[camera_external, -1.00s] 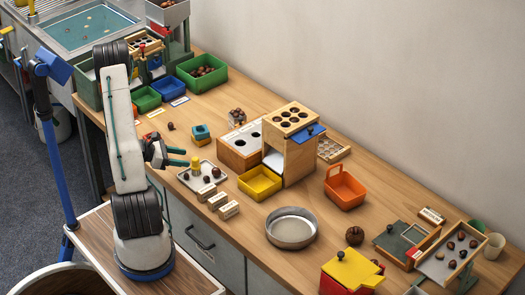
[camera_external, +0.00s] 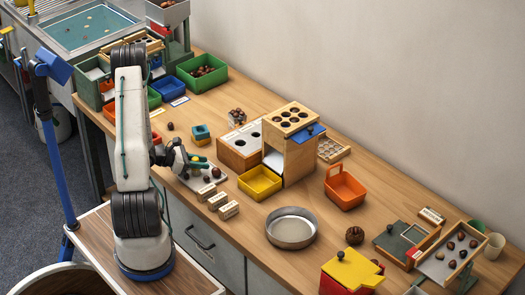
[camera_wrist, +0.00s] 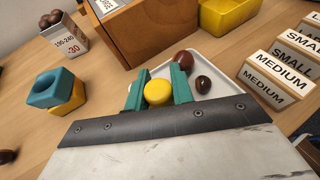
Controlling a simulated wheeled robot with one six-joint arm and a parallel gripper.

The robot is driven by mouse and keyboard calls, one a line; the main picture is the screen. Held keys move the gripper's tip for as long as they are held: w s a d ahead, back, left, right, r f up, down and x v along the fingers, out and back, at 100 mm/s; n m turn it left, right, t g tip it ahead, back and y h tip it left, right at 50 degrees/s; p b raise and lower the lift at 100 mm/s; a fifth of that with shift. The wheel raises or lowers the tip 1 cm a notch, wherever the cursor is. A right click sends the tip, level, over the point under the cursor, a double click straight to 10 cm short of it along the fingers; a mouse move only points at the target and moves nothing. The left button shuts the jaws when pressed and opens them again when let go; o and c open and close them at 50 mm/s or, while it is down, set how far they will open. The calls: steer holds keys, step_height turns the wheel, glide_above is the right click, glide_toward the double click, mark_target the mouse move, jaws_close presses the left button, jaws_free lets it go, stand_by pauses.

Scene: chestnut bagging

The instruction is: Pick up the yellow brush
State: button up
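A yellow round-topped piece (camera_wrist: 158,92), which I take to be the yellow brush, stands on a white tray (camera_wrist: 226,90). My gripper (camera_wrist: 159,88) has one teal finger on each side of it. The fingers are apart and look very close to its sides; I cannot tell whether they touch it. In the external view my gripper (camera_external: 200,162) is low over the left part of the tray (camera_external: 219,181) and hides most of the yellow piece. Dark chestnuts (camera_wrist: 203,84) lie on the tray, beside the right finger.
A teal and yellow block (camera_wrist: 58,92) stands left of the gripper. Label blocks (camera_wrist: 272,85) stand to the right. A wooden box (camera_wrist: 150,35) and a yellow bin (camera_external: 260,183) are behind the tray. A steel pan (camera_external: 292,228) is farther right.

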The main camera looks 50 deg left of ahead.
steer(key=shift+c, duration=1.1)
steer(key=shift+r, duration=0.15)
